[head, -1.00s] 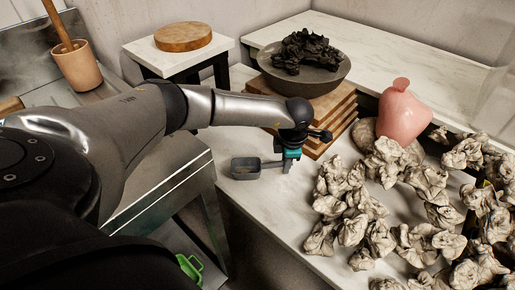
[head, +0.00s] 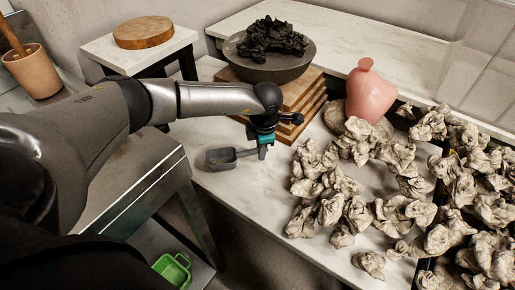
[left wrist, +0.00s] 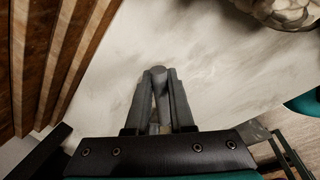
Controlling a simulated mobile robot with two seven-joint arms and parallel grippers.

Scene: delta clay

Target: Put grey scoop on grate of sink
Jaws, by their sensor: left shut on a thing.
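The grey scoop (head: 221,159) is in the head view, just over or on the front left of the white marble table; I cannot tell whether it touches. Its pan points left. My left gripper (head: 262,153) is shut on its handle. In the left wrist view the handle (left wrist: 159,92) stands between the two fingers of the left gripper (left wrist: 160,82), and the pan is hidden. A steel unit (head: 125,190) stands left of the table, partly behind my arm; I cannot make out a grate on it.
Crumpled clay lumps (head: 325,190) cover the table's right side. Stacked wooden boards (head: 308,100) carry a bowl (head: 255,68) of dark lumps. A pink vase (head: 368,95) stands behind. A green basket (head: 172,270) sits low at the left, past a gap beside the table (head: 225,185).

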